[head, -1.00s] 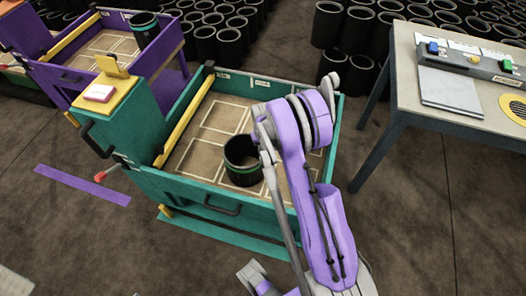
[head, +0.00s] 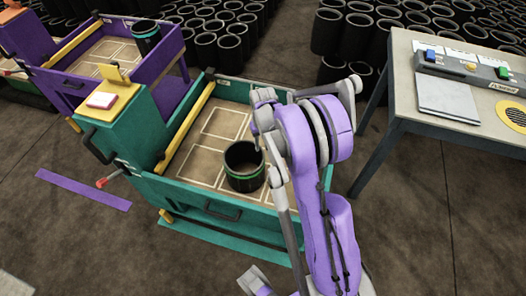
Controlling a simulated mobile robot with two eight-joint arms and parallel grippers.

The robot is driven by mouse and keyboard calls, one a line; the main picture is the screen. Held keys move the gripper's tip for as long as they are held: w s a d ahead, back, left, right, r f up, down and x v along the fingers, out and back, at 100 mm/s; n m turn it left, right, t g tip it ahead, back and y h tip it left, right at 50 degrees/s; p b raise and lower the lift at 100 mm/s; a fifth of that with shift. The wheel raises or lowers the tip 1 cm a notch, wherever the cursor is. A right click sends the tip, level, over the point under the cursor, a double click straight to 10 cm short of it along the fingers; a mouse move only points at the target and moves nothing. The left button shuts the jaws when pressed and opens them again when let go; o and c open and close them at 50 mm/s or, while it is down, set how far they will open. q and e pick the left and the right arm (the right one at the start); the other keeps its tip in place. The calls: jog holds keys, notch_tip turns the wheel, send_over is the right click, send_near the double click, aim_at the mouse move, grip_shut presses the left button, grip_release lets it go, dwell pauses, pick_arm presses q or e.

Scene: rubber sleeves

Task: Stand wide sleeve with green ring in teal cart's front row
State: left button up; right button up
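The wide black sleeve with a green ring (head: 243,178) stands upright inside the teal cart (head: 262,222), close to its front wall. Pale lines divide the cart's floor, and the sleeve covers part of them, so its exact cell is hard to tell. My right gripper (head: 266,150) is at the sleeve's right rim, with its grey parts overlapping the edge in the head view. Its fingertips are partly hidden, so I cannot see whether they touch or grip the sleeve.
A purple cart (head: 168,62) at the back left holds another dark ringed sleeve (head: 146,37). A grey table (head: 400,75) with a control panel stands right. Many black sleeves (head: 345,35) stand behind. Cells left of and behind the ringed sleeve in the teal cart are empty.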

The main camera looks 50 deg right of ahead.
notch_tip(320, 180, up, 3)
jog(key=shift+a, duration=0.1)
jog(key=s+a+r+n+t, duration=0.2)
jog(key=s+a+r, duration=0.25)
jog(key=a, duration=0.55)
jog(key=s+a+r+n+t, duration=0.1)
jog(key=s+a+r+n, duration=0.1)
jog(key=s+a+r, duration=0.5)
jog(key=s+a+f+n+t, duration=0.1)
jog(key=s+a, duration=0.3)
jog(key=a, duration=0.4)
jog(key=shift+s+a+f+t, duration=0.15)
jog(key=shift+s+f+t, duration=0.2)
jog(key=shift+f+t, duration=0.2)
